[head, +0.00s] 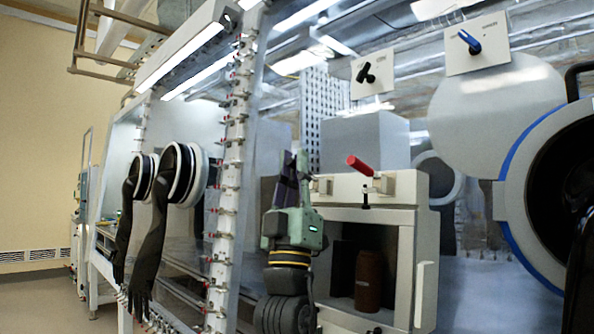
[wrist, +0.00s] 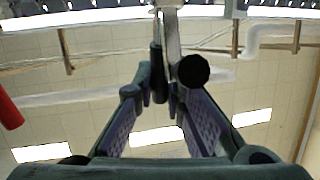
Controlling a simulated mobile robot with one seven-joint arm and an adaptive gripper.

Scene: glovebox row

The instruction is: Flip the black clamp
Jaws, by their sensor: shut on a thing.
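The black clamp (wrist: 157,85) shows in the wrist view as a dark handle between my fingertips, with a metal arm above it and a round black knob (wrist: 194,70) to its right. In the head view my gripper (head: 294,160) points up at the front left of the pale box, and its fingers hide most of this clamp. A metal bracket (head: 322,186) shows just right of them. My gripper, also seen in the wrist view (wrist: 158,92), is shut on the black handle.
A red-handled clamp (head: 360,166) stands right of my gripper on the pale box (head: 345,187). A brown jar (head: 369,280) stands inside the box. Black gloves (head: 150,240) hang at left. A large round port (head: 545,180) is at far right.

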